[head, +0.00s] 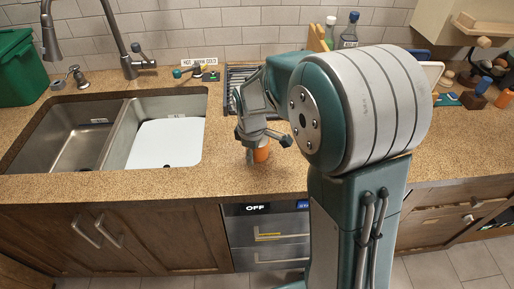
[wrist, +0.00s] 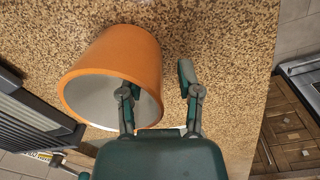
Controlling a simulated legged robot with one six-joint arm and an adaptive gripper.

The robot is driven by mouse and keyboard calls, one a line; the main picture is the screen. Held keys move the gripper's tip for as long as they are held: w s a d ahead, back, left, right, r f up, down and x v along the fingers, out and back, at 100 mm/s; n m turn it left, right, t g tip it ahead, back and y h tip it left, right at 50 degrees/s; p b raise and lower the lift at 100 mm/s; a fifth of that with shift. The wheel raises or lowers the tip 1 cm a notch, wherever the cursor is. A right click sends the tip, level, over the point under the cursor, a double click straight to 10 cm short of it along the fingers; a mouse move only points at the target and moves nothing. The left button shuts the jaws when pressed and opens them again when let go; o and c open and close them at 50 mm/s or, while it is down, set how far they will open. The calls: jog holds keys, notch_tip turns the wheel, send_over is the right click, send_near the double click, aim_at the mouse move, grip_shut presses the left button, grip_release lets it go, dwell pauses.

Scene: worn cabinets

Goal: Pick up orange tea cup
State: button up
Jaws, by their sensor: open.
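The orange tea cup (head: 262,153) stands on the speckled counter near its front edge, partly hidden by my gripper (head: 252,143) in the head view. In the wrist view the cup (wrist: 115,58) is large, orange outside and pale grey inside, with its opening towards the camera. My gripper (wrist: 158,85) is open. Its left finger overlaps the cup's opening and its right finger is outside the cup's right side, with the rim between them. I cannot tell whether either finger touches the cup.
A black rack (head: 238,76) lies on the counter behind my gripper. A double sink (head: 112,122) is to the left, with a faucet (head: 130,62). Bottles (head: 348,32) stand at the back wall. Several small items lie on the counter at right. Counter left of the cup is clear.

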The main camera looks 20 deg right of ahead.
jog(key=shift+f, duration=0.1)
jog(key=shift+c, duration=0.3)
grip_shut()
jog(key=shift+r, duration=0.35)
notch_tip(320, 180, up, 2)
jog(key=shift+r, duration=0.1)
jog(key=s+d+r, duration=0.8)
jog(key=d+r, duration=0.2)
jog(key=d, duration=0.1)
jog(key=shift+s, duration=0.3)
